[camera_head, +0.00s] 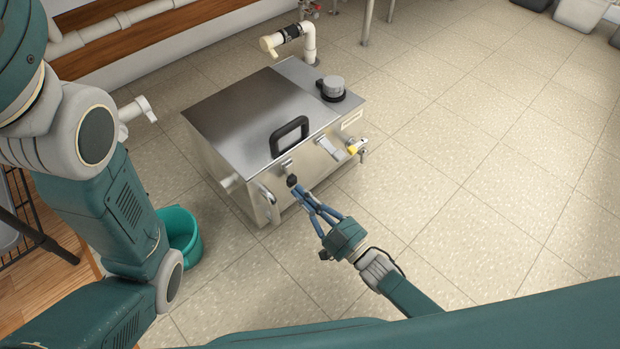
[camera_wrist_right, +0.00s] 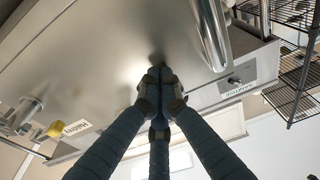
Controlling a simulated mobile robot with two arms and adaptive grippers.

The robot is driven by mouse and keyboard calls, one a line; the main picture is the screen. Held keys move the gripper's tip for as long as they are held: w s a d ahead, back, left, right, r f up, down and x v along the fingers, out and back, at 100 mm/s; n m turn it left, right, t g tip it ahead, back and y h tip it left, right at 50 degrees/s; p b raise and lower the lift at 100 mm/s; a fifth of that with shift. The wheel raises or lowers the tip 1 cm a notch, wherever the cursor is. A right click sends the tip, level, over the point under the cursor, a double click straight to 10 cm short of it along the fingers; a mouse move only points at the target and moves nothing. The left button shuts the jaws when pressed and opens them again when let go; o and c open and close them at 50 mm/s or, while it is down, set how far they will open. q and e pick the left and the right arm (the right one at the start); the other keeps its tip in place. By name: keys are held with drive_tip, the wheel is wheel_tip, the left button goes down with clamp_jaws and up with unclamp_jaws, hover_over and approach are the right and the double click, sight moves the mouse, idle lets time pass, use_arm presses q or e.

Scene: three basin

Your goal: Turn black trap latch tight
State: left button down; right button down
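A steel grease trap box (camera_head: 235,112) stands on the tiled floor in the head view, its front face toward me. My right gripper (camera_head: 296,186) reaches that face with its blue fingers drawn together. A small dark piece shows at its fingertips; I cannot tell whether it is the black latch or the finger pads. In the right wrist view the fingers of the right gripper (camera_wrist_right: 160,90) meet close to the steel surface (camera_wrist_right: 105,55), with a dark patch just beyond them. The tips hide whatever lies between them. My left arm shows at the left, its gripper out of view.
A black handle (camera_head: 289,136) and a round grey cap (camera_head: 333,87) are on the box top. A silver latch (camera_head: 330,149), a yellow-marked valve (camera_head: 355,147) and a bar handle (camera_head: 267,203) are on its front. A teal bucket (camera_head: 181,235) stands left. Floor to the right is clear.

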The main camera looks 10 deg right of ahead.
idle(0.6)
drive_tip(key=v, duration=1.2)
drive_tip(key=shift+f, duration=0.1)
idle(0.4)
